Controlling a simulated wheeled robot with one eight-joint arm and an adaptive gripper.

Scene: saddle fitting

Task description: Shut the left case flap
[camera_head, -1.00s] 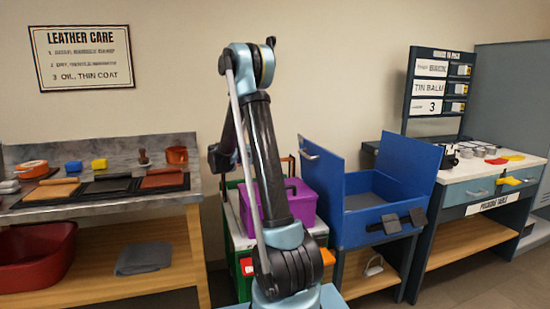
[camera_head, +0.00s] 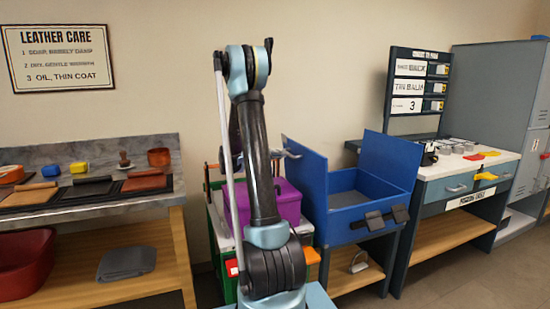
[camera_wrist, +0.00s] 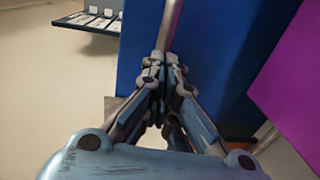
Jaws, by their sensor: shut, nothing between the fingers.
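The blue case (camera_head: 352,219) stands open on a stand right of my arm in the head view.
A purple box (camera_head: 290,205) sits close left of the case and also shows in the wrist view (camera_wrist: 293,85). The leather bench (camera_head: 100,208) is at left. The polishing table (camera_head: 460,182) is at right. Dark latches (camera_head: 378,218) hang on the case front.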

